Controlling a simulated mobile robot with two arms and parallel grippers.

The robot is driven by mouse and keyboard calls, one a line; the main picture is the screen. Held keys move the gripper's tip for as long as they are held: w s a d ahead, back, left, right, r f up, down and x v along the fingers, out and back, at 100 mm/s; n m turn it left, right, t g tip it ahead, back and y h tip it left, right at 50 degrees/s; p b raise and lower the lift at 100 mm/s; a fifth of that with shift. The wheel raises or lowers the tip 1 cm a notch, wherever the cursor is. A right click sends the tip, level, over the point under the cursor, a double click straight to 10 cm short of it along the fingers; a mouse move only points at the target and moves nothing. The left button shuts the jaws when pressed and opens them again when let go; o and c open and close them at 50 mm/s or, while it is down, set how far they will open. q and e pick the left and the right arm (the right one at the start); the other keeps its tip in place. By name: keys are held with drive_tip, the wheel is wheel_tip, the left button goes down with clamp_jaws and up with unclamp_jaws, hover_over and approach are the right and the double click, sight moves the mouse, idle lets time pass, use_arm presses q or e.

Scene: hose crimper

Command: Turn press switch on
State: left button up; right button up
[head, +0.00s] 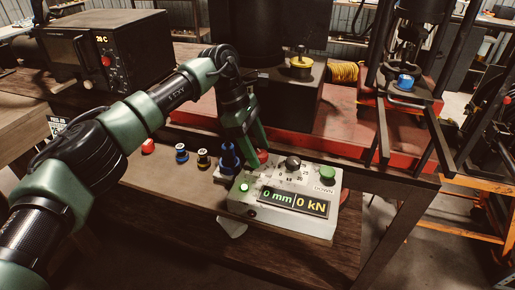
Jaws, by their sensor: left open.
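The grey press control box (285,225) sits on the bench, its display (293,201) reading "0 mm" and "0 kN". A small green light (244,187) glows on its front left. On top are a red button (263,157), a black knob (293,162) and a green button (327,173) by the word DOWN. I cannot tell which control is the press switch. My left gripper (249,152) is open, pointing down at the box's back left, close to the red button and partly covering that area; contact is unclear. My right gripper is out of view.
Several fittings stand left of the box, including a blue one (229,158) close to my gripper. A dark device (103,55) with a red knob is at the back left. The red press table (350,125) and metal frame stand behind. Bench space in front of the fittings is clear.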

use_arm(q)
drive_tip(key=v, duration=0.7)
drive_tip(key=shift+r+b, duration=0.35)
drive_tip(key=shift+a+f, duration=0.1)
